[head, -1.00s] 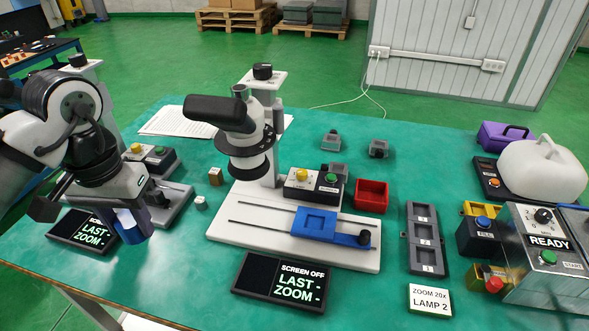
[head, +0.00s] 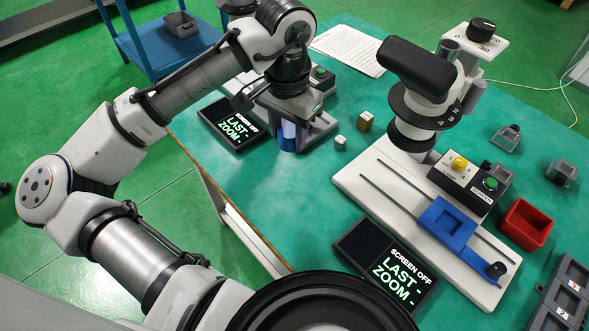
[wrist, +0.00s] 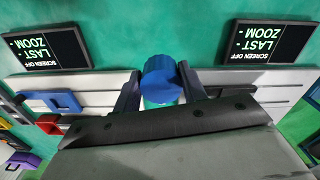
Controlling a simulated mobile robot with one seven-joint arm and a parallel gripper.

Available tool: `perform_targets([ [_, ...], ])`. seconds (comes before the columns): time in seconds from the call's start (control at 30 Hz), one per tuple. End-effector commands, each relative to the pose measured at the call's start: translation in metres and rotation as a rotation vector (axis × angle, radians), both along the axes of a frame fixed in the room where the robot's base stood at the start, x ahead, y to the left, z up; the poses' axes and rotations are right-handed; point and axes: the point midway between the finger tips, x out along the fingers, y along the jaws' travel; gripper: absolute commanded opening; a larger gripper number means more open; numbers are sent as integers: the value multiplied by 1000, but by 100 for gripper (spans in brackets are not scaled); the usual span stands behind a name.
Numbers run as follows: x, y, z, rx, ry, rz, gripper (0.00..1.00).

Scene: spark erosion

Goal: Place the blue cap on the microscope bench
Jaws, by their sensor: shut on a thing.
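My gripper (head: 287,132) is at the left part of the green microscope bench (head: 250,195), pointing down in front of the left microscope's base. It is shut on the blue cap (wrist: 160,74), whose round blue end shows between the two fingers in the wrist view. In the head view the blue cap (head: 287,142) hangs below my gripper, with a paler part beside the blue. I cannot tell whether it touches the bench top.
A dark screen (head: 233,123) lies left of my gripper; another (head: 388,268) lies nearer. A small white block (head: 340,143) and a brown block (head: 365,121) stand to the right. The right microscope (head: 420,90) has a blue stage holder (head: 446,224). Bare bench lies in front.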

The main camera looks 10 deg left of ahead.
Motion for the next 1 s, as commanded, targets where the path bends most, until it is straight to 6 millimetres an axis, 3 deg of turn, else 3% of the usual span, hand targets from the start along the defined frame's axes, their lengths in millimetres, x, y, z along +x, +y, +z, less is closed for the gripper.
perform_targets([
  [0.2, -1, 0, -58, -1, 1, 1, 20],
  [0.33, -1, 0, -84, -1, 1, 0, 20],
  [0.8, 0, 0, -135, 1, 0, 0, 20],
  [1.0, 0, 0, -137, 1, -1, 0, 20],
])
